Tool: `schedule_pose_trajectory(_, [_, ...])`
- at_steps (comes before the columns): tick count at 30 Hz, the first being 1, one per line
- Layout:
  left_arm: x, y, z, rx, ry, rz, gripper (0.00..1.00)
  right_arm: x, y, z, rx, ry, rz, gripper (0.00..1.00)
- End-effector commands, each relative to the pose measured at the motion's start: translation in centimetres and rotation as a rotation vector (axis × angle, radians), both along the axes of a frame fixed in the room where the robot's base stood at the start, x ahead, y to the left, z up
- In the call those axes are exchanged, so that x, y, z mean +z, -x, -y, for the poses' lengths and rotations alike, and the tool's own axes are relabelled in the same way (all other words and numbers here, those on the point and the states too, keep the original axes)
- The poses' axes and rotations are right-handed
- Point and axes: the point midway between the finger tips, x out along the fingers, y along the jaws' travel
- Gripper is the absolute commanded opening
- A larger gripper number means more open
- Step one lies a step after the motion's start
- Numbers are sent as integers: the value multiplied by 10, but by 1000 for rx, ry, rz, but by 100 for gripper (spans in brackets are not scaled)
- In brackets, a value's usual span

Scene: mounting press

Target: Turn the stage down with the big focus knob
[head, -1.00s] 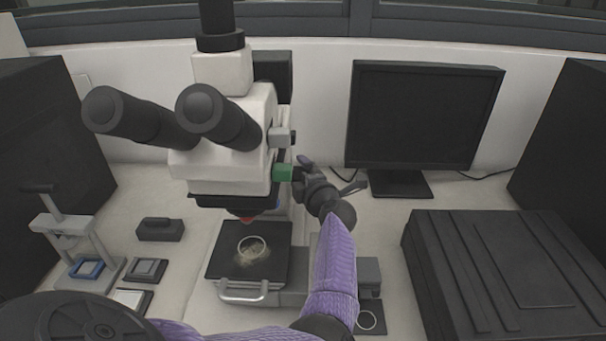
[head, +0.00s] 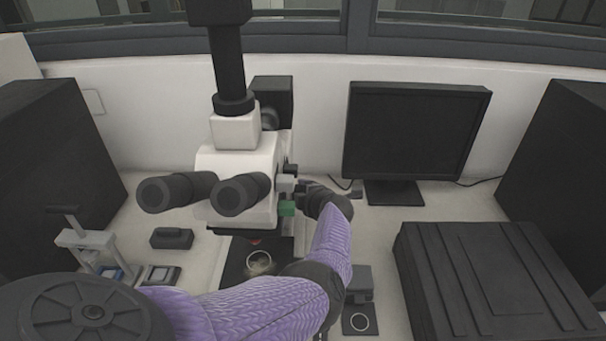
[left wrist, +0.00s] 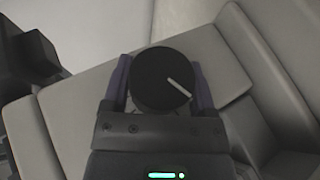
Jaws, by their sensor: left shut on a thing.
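The white microscope (head: 236,160) stands at the centre of the bench in the head view. Its dark stage (head: 234,268) carries a small round dish (head: 260,262), and my left arm covers part of the stage. My left gripper (head: 305,195) is at the microscope's right side, beside a green block (head: 287,208). In the left wrist view, its two purple fingers are shut on either side of a round black knob (left wrist: 150,92), the big focus knob. The white line on the knob points down and right. The knob is not clear in the head view. My right gripper is out of view.
A monitor (head: 415,130) stands at the back right, with a large black case (head: 490,285) in front of it. A small press (head: 85,238) and a dark block (head: 171,238) are on the left.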

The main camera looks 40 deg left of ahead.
Motion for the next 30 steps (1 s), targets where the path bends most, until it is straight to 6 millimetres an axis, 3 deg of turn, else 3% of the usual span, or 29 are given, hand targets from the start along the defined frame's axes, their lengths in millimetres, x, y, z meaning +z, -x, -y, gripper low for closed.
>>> schedule_pose_trajectory(2, [6,-1,-1,2,44,-47,15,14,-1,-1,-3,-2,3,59])
schedule_pose_trajectory(15, [-1,0,0,-1,91,-109,15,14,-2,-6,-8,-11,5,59])
schedule_pose_trajectory(16, [-1,0,0,-1,91,-109,76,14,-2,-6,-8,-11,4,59])
schedule_pose_trajectory(19, [-1,0,0,-1,90,-109,97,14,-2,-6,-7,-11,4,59])
schedule_pose_trajectory(26, [0,0,0,-2,91,-108,100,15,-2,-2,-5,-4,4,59])
schedule_pose_trajectory(30, [10,2,8,-3,91,-108,100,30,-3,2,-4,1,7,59])
